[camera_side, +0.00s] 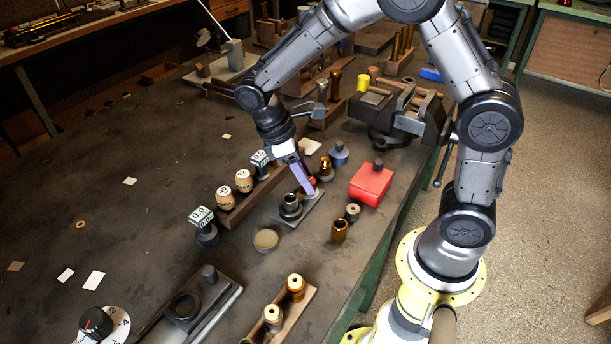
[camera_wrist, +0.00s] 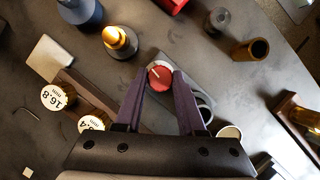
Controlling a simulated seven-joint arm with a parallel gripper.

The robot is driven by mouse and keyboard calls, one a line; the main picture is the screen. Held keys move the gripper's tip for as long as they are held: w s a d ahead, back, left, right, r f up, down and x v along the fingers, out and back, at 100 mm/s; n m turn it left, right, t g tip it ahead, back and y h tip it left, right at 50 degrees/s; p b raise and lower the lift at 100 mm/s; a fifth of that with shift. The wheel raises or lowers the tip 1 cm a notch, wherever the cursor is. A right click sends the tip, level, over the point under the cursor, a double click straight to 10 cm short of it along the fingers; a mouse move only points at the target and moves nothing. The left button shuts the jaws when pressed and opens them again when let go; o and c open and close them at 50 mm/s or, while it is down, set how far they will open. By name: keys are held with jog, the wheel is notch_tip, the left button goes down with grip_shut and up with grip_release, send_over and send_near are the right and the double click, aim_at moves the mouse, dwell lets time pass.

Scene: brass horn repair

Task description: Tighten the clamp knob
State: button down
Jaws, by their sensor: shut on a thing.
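The clamp knob (camera_wrist: 159,78) is a round red knob with a pale line on its top. In the wrist view it sits between the two purple fingertips of my gripper (camera_wrist: 163,76), which is shut on its sides. In the side view my gripper (camera_side: 308,189) points down at the far end of a small grey plate (camera_side: 313,211), and only a bit of red shows behind the fingers. A dark ringed cylinder (camera_side: 291,203) stands on the same plate, close to the fingers. In the wrist view my gripper partly hides the plate (camera_wrist: 190,72).
A red box (camera_side: 371,184), a brass-topped piece (camera_side: 326,168) and a blue-grey piece (camera_side: 339,153) stand close by. A wooden rack (camera_side: 238,212) with marked plugs lies to the left. A vise (camera_side: 395,115) is behind. The left of the bench is mostly clear.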

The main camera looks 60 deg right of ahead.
jog(key=shift+r, duration=0.1)
jog(key=c, duration=0.5)
grip_release()
jog(key=v, duration=1.3)
jog(key=shift+r, duration=0.35)
jog(key=shift+w, duration=0.1)
